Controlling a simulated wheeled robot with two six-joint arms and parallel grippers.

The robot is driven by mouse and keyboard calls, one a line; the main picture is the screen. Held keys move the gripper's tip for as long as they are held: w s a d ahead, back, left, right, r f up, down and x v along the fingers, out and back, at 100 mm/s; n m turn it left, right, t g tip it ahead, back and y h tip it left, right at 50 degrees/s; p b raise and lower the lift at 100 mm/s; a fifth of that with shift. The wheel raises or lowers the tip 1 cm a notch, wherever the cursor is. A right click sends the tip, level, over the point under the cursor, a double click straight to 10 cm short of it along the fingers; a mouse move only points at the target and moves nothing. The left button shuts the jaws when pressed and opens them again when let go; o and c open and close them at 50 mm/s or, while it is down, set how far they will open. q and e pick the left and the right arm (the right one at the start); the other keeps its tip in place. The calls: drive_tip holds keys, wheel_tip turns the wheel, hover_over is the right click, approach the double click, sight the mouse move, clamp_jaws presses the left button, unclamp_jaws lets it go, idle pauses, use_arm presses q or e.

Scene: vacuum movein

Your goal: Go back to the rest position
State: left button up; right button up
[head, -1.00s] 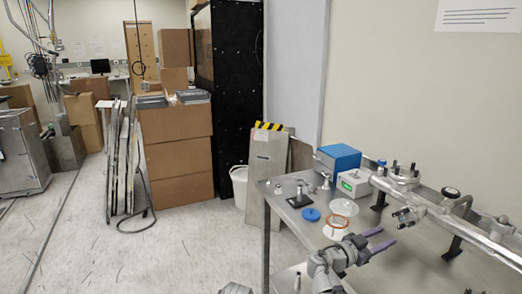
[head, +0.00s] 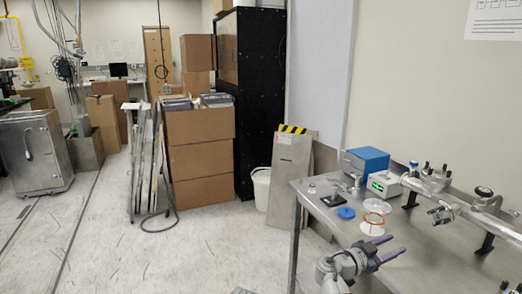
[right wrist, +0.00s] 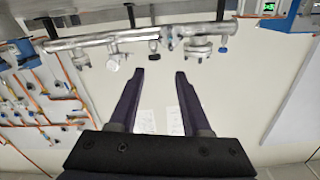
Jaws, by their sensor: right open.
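My right gripper (head: 390,255) is in the lower right of the head view, in front of the metal table (head: 345,225). Its two purple fingers are apart with nothing between them. In the right wrist view the fingers (right wrist: 155,85) also stand open and empty, with the pale wall behind them. My left gripper is not in the head view.
The table bears a blue box (head: 366,160), a white device with a green display (head: 384,185), a blue disc (head: 346,213), a copper ring (head: 374,219) and a metal pipe assembly (head: 465,210). Stacked cardboard boxes (head: 200,160) stand left. The floor (head: 130,250) is mostly clear.

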drive_tip(key=s+a+f+n+g+y, duration=0.2)
drive_tip(key=s+a+f+n+y, duration=0.25)
drive_tip(key=a+f, duration=0.3)
drive_tip(key=s+a+f+n+g+y, duration=0.25)
drive_tip(key=a+f+n+y, duration=0.2)
drive_tip(key=a+f, duration=0.35)
drive_tip(key=s+a+f+n+g+y, duration=0.1)
drive_tip(key=s+a+f+n+y, duration=0.2)
drive_tip(key=s+a+n, duration=0.3)
drive_tip(key=s+a+f+n+g+y, duration=0.25)
drive_tip(key=s+a+n, duration=0.2)
drive_tip(key=a, duration=0.45)
drive_tip(key=s+d+p+v, duration=0.1)
drive_tip(key=d+p+v, duration=0.2)
drive_tip(key=p+v, duration=1.3)
drive_tip(key=shift+s+a+r+t+y+p, duration=0.4)
drive_tip(key=shift+s+r+y+p, duration=0.15)
drive_tip(key=shift+p, duration=0.3)
